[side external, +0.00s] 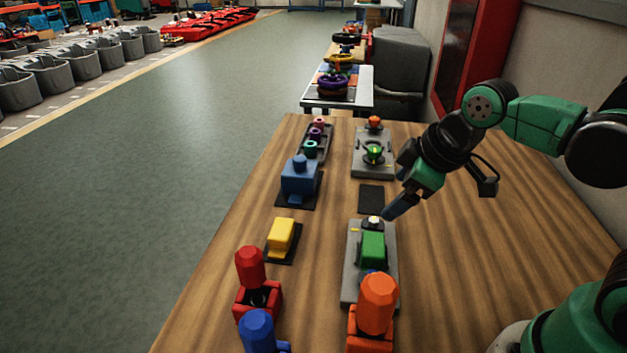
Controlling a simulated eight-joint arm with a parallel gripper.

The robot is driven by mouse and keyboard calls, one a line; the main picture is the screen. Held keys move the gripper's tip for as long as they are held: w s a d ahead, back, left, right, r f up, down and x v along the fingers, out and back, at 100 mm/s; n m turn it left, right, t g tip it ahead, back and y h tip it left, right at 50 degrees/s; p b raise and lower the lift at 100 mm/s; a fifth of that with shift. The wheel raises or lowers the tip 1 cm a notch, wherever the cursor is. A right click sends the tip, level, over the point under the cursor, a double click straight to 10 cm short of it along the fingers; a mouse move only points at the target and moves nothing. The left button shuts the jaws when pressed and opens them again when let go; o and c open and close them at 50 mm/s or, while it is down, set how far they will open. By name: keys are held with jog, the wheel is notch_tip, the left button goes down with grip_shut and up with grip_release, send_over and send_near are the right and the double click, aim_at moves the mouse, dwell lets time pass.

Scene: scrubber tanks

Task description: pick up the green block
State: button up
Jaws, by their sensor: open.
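The green block (372,248) sits on a long grey plate (386,284) near the front middle of the wooden table. A round white-topped button or knob (374,222) is just behind it on the same plate. My gripper (388,214) points down and left, above and slightly behind the green block, near the white knob. It is open and apart from the block, with nothing in it. The far finger is hard to make out.
An orange-topped piece (378,302) stands close in front of the block. Yellow (281,235), blue (299,178) and red (250,268) pieces stand to the left. A grey fixture (372,165) with a green part is behind. The table's right side (490,270) is clear.

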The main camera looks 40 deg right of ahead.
aim_at(374, 243)
jog(key=n, duration=0.2)
jog(key=n+g, duration=0.1)
jog(key=n, duration=0.1)
jog(key=shift+w+a+f, duration=0.25)
jog(key=shift+a+f, duration=0.05)
jog(key=shift+f, duration=0.05)
jog(key=n+g, duration=0.1)
jog(key=n, duration=0.2)
jog(key=f+n+g, duration=0.1)
jog(key=n, duration=0.2)
jog(key=a+f+n, duration=0.1)
jog(key=n, duration=0.3)
jog(key=shift+w+a+f+g, duration=0.1)
jog(key=shift+w+g, duration=0.2)
jog(key=shift+g, duration=0.1)
jog(key=n, duration=0.2)
jog(key=f+n+g, duration=0.1)
jog(key=n, duration=0.3)
jog(key=shift+a+f+g, duration=0.3)
jog(key=shift+a+f, duration=0.05)
jog(key=shift+n, duration=0.3)
jog(key=shift+f, duration=2.75)
jog(key=shift+c, duration=0.2)
grip_shut()
